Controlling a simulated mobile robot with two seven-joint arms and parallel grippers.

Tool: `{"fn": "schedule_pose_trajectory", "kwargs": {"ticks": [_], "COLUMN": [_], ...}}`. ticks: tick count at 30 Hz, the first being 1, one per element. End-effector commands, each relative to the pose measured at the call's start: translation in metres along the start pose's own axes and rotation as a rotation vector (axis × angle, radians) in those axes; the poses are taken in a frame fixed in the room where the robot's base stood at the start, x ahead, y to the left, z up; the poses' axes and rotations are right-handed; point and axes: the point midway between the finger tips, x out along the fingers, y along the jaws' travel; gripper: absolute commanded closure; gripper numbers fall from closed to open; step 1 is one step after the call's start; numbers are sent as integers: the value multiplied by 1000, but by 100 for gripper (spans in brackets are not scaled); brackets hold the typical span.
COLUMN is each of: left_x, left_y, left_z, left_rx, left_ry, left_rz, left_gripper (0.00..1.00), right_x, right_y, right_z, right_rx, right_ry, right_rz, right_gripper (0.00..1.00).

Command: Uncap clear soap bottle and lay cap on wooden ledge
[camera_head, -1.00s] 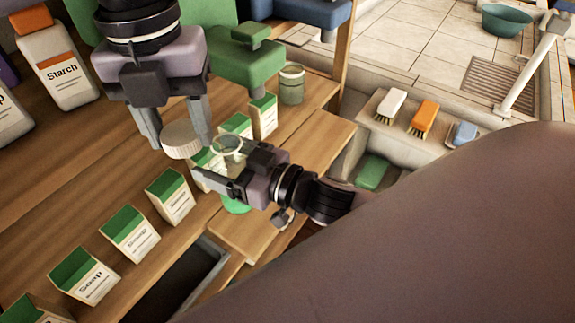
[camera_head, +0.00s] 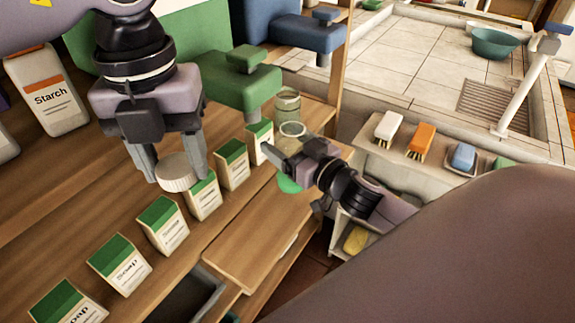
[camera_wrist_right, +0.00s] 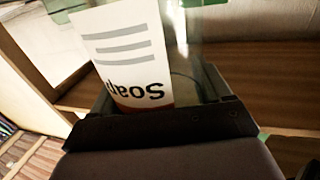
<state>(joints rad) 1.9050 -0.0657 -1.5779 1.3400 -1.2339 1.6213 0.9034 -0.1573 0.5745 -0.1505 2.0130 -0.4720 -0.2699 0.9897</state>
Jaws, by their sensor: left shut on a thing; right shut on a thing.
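My left gripper (camera_head: 174,174) points down and is shut on a round ribbed cream cap (camera_head: 177,171), held in front of the carton row. My right gripper (camera_head: 283,158) is shut on the clear soap bottle (camera_head: 291,133), whose open round mouth faces up and whose green base shows below. The cap and bottle are well apart. In the right wrist view the bottle's white label (camera_wrist_right: 125,55) reads "Soap" upside down. A wooden ledge (camera_head: 250,240) juts out below and left of the bottle; its visible top is bare.
Several green-topped soap cartons (camera_head: 163,224) stand in a diagonal row on the wooden shelf. A greenish glass jar (camera_head: 287,102) stands behind the bottle. A green dispenser (camera_head: 240,84) and a starch bottle (camera_head: 47,95) are behind. Brushes (camera_head: 420,140) lie on the basin edge at right.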

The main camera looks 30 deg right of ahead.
Motion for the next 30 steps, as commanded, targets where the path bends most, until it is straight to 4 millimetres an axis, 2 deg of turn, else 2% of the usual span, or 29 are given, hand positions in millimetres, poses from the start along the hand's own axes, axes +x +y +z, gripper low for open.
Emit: {"fn": "schedule_pose_trajectory", "kwargs": {"ticks": [10,23,24,25,30], "left_x": [12,15,14,13,13], "left_y": [0,0,0,0,0], "left_z": [0,0,0,0,0], "left_rx": [0,0,0,0,0], "left_ry": [0,0,0,0,0], "left_rz": [0,0,0,0,0], "left_gripper": [86,86,86,86,86], "right_x": [0,0,0,0,0], "right_y": [0,-1,-1,-1,-1], "right_z": [42,48,47,47,47], "right_rx": [1,-1,-1,-1,-1], "right_ry": [1,2,1,0,0], "right_rz": [1,-1,-1,-1,-1], "right_gripper": [100,100,10,0,0]}}
